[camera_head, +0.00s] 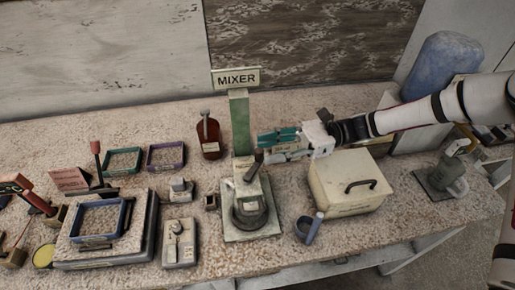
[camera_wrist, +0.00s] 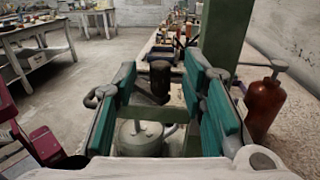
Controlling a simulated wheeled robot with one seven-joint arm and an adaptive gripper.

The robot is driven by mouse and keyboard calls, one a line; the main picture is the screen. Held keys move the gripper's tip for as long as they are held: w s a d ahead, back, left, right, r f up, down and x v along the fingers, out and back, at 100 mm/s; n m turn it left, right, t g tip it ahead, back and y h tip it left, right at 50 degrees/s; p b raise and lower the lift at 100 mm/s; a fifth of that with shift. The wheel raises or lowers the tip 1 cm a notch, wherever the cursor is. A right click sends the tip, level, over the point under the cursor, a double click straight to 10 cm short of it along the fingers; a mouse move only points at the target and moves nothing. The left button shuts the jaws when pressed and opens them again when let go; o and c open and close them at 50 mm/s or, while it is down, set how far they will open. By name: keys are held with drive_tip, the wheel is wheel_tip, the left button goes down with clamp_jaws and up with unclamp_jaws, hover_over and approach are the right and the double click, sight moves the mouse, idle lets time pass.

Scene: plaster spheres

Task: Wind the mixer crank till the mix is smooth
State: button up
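The mixer (camera_head: 250,212) stands mid-bench, a pale unit with a dark round bowl on a square plate, below a green post with a MIXER sign (camera_head: 236,79). Its crank has a dark upright grip (camera_head: 258,156) at the top. My gripper (camera_head: 265,147) reaches in from the right with teal-padded fingers spread, its tips close to that grip. In the wrist view, the dark grip (camera_wrist: 160,80) shows between the open fingers (camera_wrist: 162,70), towards the tips, with no clear contact. The pale mixer body (camera_wrist: 140,138) is below. The mix inside the bowl cannot be made out.
A red-brown bottle (camera_head: 209,138) stands left of the post. A cream box with a black handle (camera_head: 347,184) sits under my arm. A small dark cup (camera_head: 305,228) is right of the mixer; a small device (camera_head: 179,243) and framed trays (camera_head: 100,222) are left.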

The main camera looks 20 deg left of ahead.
sight(259, 149)
drive_tip(key=shift+p+x, duration=0.3)
drive_tip(key=shift+x, duration=1.3)
clamp_jaws()
drive_tip(key=shift+w, duration=0.1)
drive_tip(key=g+b, duration=0.1)
drive_tip(key=n+h+b, duration=0.1)
drive_tip(key=b, duration=0.1)
drive_tip(key=shift+w+a+f+g, duration=0.15)
drive_tip(key=shift+a+f+g, duration=0.05)
drive_tip(key=shift+a+g, duration=0.2)
drive_tip(key=shift+a+n+g+h+b, duration=0.3)
drive_tip(key=shift+n+g+h+b, duration=0.5)
drive_tip(key=shift+h+b, duration=0.4)
drive_tip(key=shift+a+r+n+b, duration=0.1)
drive_tip(key=shift+r+n+b, duration=0.05)
drive_tip(key=shift+n+b, duration=0.15)
